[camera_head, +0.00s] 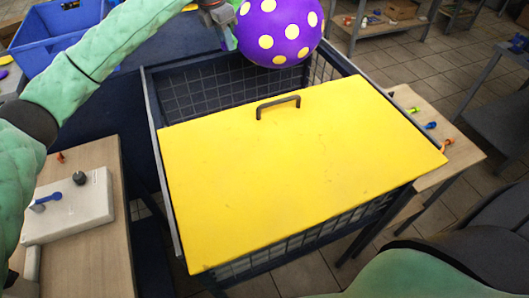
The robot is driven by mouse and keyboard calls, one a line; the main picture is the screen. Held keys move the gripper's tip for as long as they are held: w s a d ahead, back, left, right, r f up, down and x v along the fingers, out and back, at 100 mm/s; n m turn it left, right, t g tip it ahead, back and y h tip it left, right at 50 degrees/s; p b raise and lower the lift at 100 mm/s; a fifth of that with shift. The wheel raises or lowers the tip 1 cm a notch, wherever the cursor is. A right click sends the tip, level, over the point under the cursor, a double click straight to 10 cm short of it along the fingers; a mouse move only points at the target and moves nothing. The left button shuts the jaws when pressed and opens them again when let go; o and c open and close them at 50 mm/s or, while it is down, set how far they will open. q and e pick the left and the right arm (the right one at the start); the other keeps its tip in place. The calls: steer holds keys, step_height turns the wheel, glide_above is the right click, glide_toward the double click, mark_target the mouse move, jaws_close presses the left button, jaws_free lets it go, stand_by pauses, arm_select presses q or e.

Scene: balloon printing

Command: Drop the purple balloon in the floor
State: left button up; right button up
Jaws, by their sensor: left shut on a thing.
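The purple balloon (279,31) with yellow dots is at the top of the head view, above the far end of the wire cage. My left arm comes in from the left, and its gripper (222,22) is shut at the balloon's left side, holding it. The fingertips are partly cut off by the top edge and partly hidden. The tiled floor (401,68) shows at the upper right, past the cage. My right gripper is not in view; only a green part of my right arm shows at the bottom right.
A wire cage (158,130) with a yellow lid (290,165) and dark handle (278,107) fills the middle. A blue bin (40,42) is at upper left. Wooden tables stand at left (90,255) and right (455,155). Free floor lies at upper right.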

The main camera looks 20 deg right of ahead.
arm_select(q)
steer(key=shift+s+f, duration=0.1)
steer(key=shift+f, duration=0.55)
steer(key=shift+f+p, duration=0.45)
steer(key=shift+f, duration=1.6)
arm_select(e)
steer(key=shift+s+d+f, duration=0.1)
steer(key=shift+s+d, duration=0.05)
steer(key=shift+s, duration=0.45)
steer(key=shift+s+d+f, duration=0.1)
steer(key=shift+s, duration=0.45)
arm_select(q)
steer(key=o, duration=1)
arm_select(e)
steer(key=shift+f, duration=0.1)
